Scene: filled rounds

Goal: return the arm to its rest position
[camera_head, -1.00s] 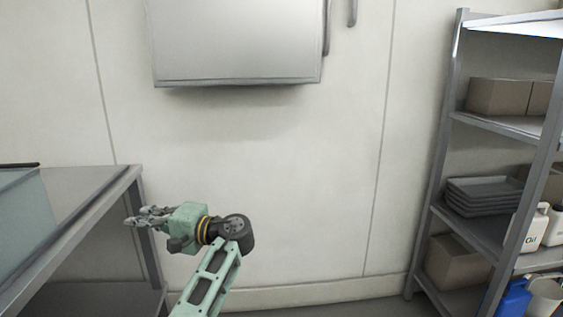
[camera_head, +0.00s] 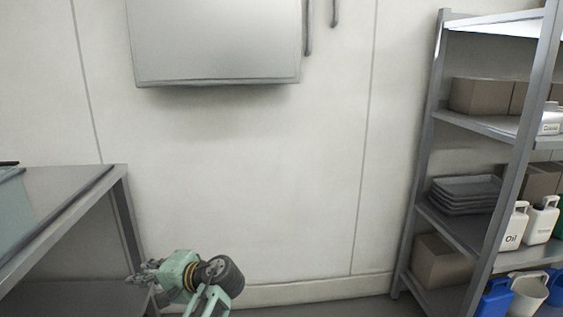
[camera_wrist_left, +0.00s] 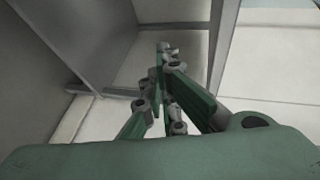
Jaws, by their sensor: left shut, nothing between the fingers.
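My left gripper (camera_head: 146,273) is low in the head view, pointing left, beside the front leg of the metal table (camera_head: 118,180). Its green body and dark wrist joint show, with the arm running out of the bottom edge. In the left wrist view its fingers (camera_wrist_left: 165,75) are together, with nothing between them. Beyond them show grey metal panels and pale floor. My right gripper is not in view.
A metal shelf rack (camera_head: 425,150) stands at the right with boxes (camera_head: 488,97), grey trays (camera_head: 465,193) and white oil jugs (camera_head: 513,227). A metal cabinet (camera_head: 215,45) hangs on the wall. Floor between table and rack looks clear.

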